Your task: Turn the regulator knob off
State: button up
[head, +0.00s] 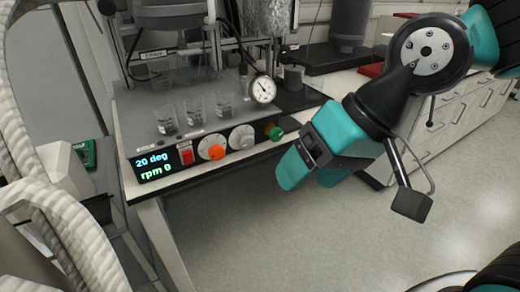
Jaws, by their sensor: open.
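The control panel (160,166) is on the front of the reactor bench, with a lit display reading "20 deg" and "rpm 0". Right of the display are a red switch (187,155), an orange knob (217,152) on a white dial, a pale grey knob (242,137) on a white dial, and a green knob (274,132) at the right end. I cannot tell which is the regulator knob. My gripper (307,182) is open and empty, with teal fingers pointing down. It appears below and right of the green knob, apart from it.
Several glass beakers (194,110) stand on the bench behind the panel. A round pressure gauge (262,90) stands above the knobs. White drawer cabinets (460,125) are at the right. The floor (300,240) in front is clear. Pale ribbed hoses (45,190) run along the left.

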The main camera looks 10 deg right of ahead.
jog(key=w+f+m+t+y+b, duration=0.2)
jog(key=w+f+m+t+b, duration=0.1)
jog(key=w+f+m+b, duration=0.4)
jog(key=m+t+h+b, duration=0.2)
jog(key=m+t+b, duration=1.05)
jog(key=m, duration=0.75)
send_near(278, 135)
jog(key=shift+g, duration=0.25)
jog(key=p+x, duration=0.9)
jog(key=shift+w+a+r, duration=0.1)
jog(key=shift+w+r, duration=0.05)
jog(key=shift+w, duration=0.25)
jog(key=shift+w+a+p, duration=0.2)
jog(key=shift+w+p, duration=0.2)
jog(key=shift+w, duration=0.3)
